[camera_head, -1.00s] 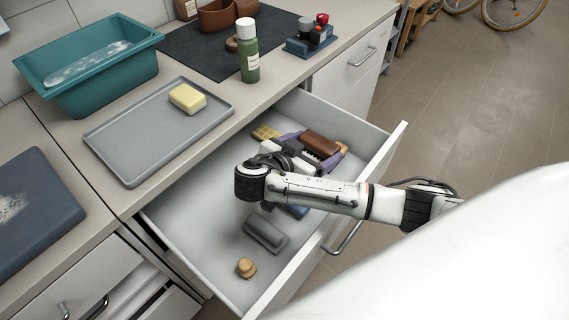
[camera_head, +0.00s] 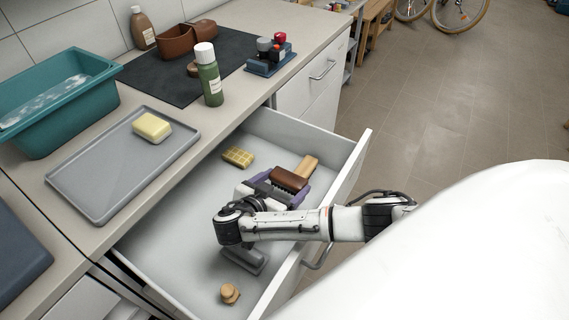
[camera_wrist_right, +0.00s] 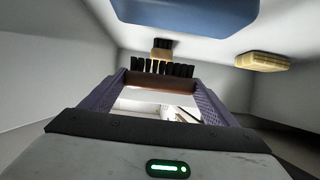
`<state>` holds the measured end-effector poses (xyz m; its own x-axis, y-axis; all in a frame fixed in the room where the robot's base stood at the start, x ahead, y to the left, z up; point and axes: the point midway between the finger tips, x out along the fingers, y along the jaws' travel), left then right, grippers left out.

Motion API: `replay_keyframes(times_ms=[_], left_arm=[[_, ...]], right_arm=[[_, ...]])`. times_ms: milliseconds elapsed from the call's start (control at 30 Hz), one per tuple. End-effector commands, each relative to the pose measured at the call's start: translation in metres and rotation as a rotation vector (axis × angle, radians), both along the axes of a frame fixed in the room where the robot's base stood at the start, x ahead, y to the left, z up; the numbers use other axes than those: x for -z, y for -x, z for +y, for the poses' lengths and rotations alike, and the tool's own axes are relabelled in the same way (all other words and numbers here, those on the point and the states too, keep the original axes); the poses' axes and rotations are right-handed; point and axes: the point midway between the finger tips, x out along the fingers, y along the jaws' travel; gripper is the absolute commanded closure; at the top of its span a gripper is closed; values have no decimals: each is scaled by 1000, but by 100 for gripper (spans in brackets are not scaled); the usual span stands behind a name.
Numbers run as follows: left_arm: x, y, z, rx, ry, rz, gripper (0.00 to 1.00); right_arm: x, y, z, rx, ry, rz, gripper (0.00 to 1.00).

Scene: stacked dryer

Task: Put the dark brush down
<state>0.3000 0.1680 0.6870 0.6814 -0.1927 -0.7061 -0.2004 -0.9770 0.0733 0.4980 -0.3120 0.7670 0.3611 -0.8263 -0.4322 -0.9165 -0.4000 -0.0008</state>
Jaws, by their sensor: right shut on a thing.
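The dark brush (camera_head: 289,180), with a brown back and black bristles, is held inside the open drawer (camera_head: 165,245). My right gripper (camera_head: 284,186) is shut on it, with purple fingers at both its ends. In the right wrist view the brush (camera_wrist_right: 160,82) lies across between the fingertips, with its bristles pointing to the top of the picture. I cannot tell whether it touches the drawer floor. My left gripper is not in view.
A light wooden brush (camera_head: 308,165) lies just beyond the dark brush. A yellow sponge (camera_head: 238,157), a grey block (camera_head: 243,260) and a small wooden brush (camera_head: 230,293) also lie in the drawer. A blue thing (camera_wrist_right: 190,12) shows close in the wrist view. The drawer's left part is clear.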

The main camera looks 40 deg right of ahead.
Motion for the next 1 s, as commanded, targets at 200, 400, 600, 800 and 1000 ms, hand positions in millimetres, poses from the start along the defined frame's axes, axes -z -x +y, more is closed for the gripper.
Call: replay_keyframes(times_ms=[200,400,600,800,1000], left_arm=[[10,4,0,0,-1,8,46],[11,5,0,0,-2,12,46],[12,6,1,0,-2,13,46],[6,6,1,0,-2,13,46],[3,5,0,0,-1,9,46]], right_arm=[[8,0,0,0,1,0,42],[9,0,0,0,1,1,14],[9,0,0,0,1,0,0],[2,0,0,-1,2,-1,0],[-10,8,20,-4,-5,0,0]])
